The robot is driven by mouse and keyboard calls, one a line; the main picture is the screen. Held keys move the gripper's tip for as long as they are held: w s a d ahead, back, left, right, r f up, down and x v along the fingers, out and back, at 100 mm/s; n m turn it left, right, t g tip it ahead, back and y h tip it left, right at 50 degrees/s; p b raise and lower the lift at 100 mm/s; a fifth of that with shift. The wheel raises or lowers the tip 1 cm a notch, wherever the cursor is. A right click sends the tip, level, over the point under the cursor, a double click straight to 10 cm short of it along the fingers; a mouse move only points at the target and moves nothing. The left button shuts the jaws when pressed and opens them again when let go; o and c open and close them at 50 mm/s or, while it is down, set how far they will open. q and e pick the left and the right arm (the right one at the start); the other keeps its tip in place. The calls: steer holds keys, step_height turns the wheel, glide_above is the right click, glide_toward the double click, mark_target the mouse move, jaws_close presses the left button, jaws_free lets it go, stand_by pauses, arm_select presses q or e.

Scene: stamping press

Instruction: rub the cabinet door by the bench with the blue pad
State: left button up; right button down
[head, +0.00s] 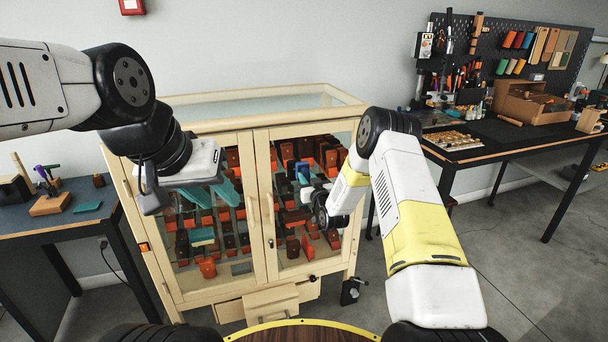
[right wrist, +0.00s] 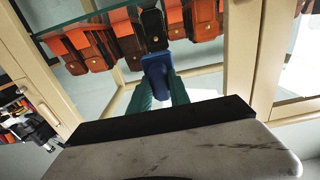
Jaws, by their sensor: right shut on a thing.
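The wooden cabinet has two glass doors, the left door (head: 262,215) and the right door (head: 268,190), the latter on the workbench side. My right gripper (right wrist: 158,88) is shut on the blue pad (right wrist: 157,66), held between its green fingers in front of the right door's glass. The pad (head: 303,173) also shows in the head view, while that gripper's fingers are largely hidden there. I cannot tell whether the pad touches the glass. My left gripper (head: 218,200) is in front of the left door, its teal fingers apart and empty.
A workbench (head: 480,135) with a tool board and wooden box stands at the right. A dark table (head: 60,225) with small tools stands at the left. Red and dark leather pieces fill the cabinet shelves. A partly open drawer (head: 272,305) sits below the doors.

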steer(key=shift+d, duration=0.2)
steer(key=shift+w+d, duration=0.2)
steer(key=shift+d, duration=0.3)
steer(key=shift+w+d, duration=0.2)
steer(key=shift+d, duration=0.3)
steer(key=shift+d, duration=0.15)
steer(key=shift+w+d, duration=0.2)
steer(key=shift+d, duration=0.3)
steer(key=shift+w+d, duration=0.2)
steer(key=shift+d, duration=0.3)
steer(key=shift+s, duration=0.1)
steer(key=shift+v, duration=2.95)
steer(key=shift+s, duration=0.1)
steer(key=shift+v, duration=1.4)
